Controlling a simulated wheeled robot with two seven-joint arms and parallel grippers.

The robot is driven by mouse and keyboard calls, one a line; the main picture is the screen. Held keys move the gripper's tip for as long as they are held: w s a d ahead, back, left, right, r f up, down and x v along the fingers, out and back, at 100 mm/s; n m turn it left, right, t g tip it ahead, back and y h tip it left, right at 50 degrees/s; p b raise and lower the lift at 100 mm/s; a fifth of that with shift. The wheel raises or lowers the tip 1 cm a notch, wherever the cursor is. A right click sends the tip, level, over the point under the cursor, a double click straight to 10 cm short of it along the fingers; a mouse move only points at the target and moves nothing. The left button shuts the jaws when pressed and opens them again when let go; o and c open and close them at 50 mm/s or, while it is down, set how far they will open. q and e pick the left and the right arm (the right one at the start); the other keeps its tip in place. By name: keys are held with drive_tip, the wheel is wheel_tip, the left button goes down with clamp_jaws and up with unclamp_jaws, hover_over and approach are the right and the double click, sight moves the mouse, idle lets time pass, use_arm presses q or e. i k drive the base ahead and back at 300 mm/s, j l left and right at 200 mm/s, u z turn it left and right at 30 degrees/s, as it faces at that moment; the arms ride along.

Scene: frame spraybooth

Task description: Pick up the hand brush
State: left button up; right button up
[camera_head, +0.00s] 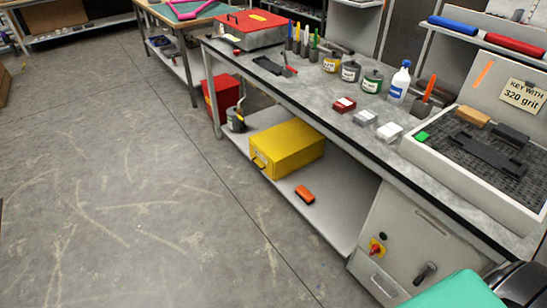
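I cannot tell for sure which thing is the hand brush. A small orange and dark block (304,194) lies on the lower shelf (325,215) of the long grey workbench, near its front edge and to the right of a yellow box. A tan block (472,115) lies at the back of the gridded tray on the bench top, beside a dark block (510,134). Either small block could be a brush; bristles are too small to make out. Neither of my gripper's fingers shows in this view.
The yellow box (287,148) and a red container (221,97) stand low under the bench. Tins, a white bottle (399,82), small boxes and the gridded tray (433,157) crowd the top. A teal surface (455,290) fills the bottom right. The floor at left is clear.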

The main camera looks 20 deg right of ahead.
sight(302, 190)
drive_tip(key=i+z, duration=0.2)
drive_tip(key=i, duration=0.25)
drive_tip(key=i+j+z, duration=0.15)
drive_tip(key=i, duration=0.25)
drive_tip(key=i+j+z, duration=0.2)
drive_tip(key=i, duration=0.2)
drive_tip(key=i+j+z, duration=0.2)
drive_tip(key=i, duration=0.25)
